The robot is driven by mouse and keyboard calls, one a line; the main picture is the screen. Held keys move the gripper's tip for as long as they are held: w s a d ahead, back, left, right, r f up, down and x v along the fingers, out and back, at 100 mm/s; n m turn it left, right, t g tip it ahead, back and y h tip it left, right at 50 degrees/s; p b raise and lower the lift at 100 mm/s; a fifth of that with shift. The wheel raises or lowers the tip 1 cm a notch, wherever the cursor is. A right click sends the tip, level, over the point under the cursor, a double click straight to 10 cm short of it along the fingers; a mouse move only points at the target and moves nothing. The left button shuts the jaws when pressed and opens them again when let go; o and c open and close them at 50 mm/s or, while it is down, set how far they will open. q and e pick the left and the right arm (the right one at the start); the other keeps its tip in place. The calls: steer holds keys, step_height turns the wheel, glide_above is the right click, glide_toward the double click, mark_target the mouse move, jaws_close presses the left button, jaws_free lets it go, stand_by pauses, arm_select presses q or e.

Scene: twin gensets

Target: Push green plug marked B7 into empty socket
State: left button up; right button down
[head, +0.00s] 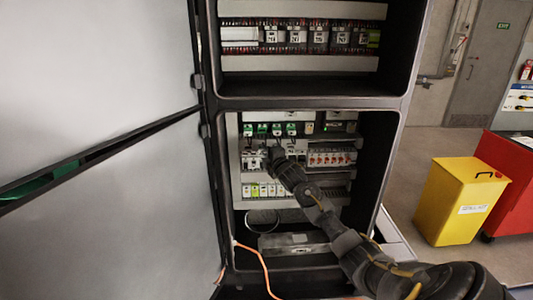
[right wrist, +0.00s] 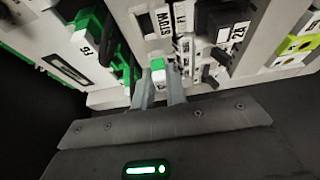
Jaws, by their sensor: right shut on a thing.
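My right gripper (head: 271,154) reaches into the lower cabinet bay, just below the row of green plugs. In the right wrist view its two fingers (right wrist: 161,92) are shut on a small green plug (right wrist: 158,65) with a white face. The plug's marking cannot be read. Other green plugs with white labels (head: 277,130) sit in a row along the upper part of the bay. One green connector (right wrist: 88,22) shows at upper left in the right wrist view. I cannot pick out the empty socket. My left gripper is not in view.
The dark cabinet frame (head: 300,103) surrounds the bay, with an open grey door (head: 100,100) on the left. Breakers (head: 330,158) and yellow-green terminals (head: 262,190) sit close by. An orange cable (head: 262,265) hangs below. A yellow bin (head: 460,200) stands outside right.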

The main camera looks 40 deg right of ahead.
mark_target(260, 151)
steer(key=shift+a, duration=0.1)
steer(key=shift+s+a+p, duration=0.25)
steer(key=shift+s+p, duration=0.05)
steer(key=shift+s, duration=0.1)
steer(key=shift+s, duration=0.1)
steer(key=shift+s+a+p, duration=0.3)
steer(key=shift+s+a, duration=0.05)
steer(key=shift+s, duration=0.05)
steer(key=shift+s+a+r+p, duration=0.1)
steer(key=shift+s+a+p, duration=0.75)
steer(key=shift+s, duration=0.2)
steer(key=shift+s+a+p, duration=0.4)
steer(key=shift+s+a, duration=0.3)
steer(key=shift+s, duration=0.25)
